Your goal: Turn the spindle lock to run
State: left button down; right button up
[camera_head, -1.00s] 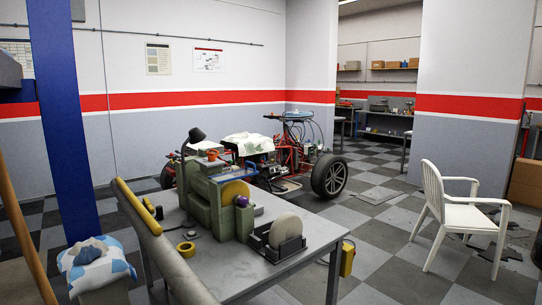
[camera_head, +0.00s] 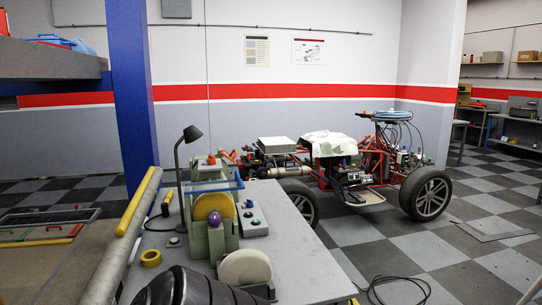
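A green bench machine (camera_head: 196,236) stands on the grey table at lower center. It has a yellow disc (camera_head: 214,206), a purple knob (camera_head: 214,218) on its front and a clear blue-edged guard (camera_head: 214,187) above. A pale round wheel (camera_head: 245,268) sits in front of it, partly hidden. Neither of my grippers is in view.
A black lamp (camera_head: 188,150) and a yellow tape roll (camera_head: 150,258) are on the table (camera_head: 300,255). A long grey roll (camera_head: 120,240) runs along its left side. A dark ribbed shape covers the bottom center. A stripped quad (camera_head: 350,170) stands behind; checkered floor is open at right.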

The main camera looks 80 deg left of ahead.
aim_at(211, 160)
jog(key=i, duration=1.25)
jog(key=u, duration=3.05)
